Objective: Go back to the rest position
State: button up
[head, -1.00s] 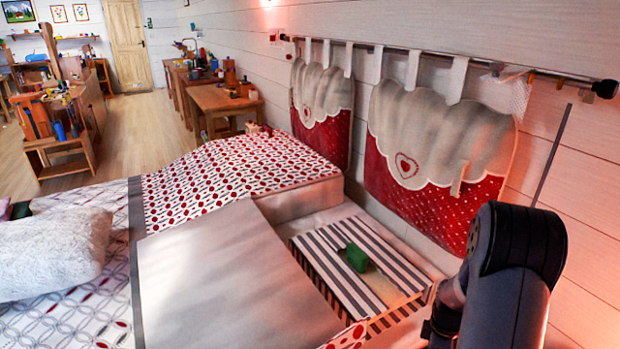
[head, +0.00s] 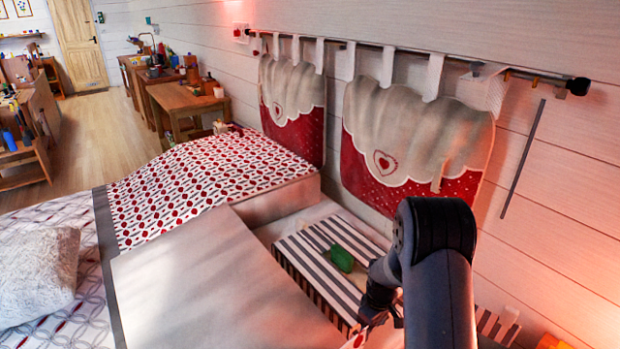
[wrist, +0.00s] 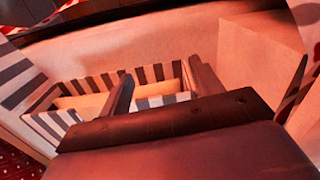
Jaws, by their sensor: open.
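My arm (head: 440,270) reaches in from the lower right in the head view. Its end hangs over the near right part of a striped box (head: 310,290) and partly hides it. In the wrist view, my gripper (wrist: 160,82) has its two dark fingers spread apart with nothing between them. Beyond them the striped box (wrist: 45,125) shows an open top and a tan inside. A green object (head: 342,258) lies on the box's striped top in the head view, just left of my arm.
A plain pale block (head: 200,280) and a red-patterned bedspread (head: 205,180) lie left of the box. Two fabric pockets (head: 415,130) hang from a rod on the wall behind. Wooden desks (head: 185,105) stand farther back, with open floor (head: 95,125) to their left.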

jog(key=shift+w+a+m, duration=0.3)
jog(key=shift+w+a, duration=0.15)
jog(key=shift+w, duration=0.1)
jog(key=shift+s+r, duration=0.1)
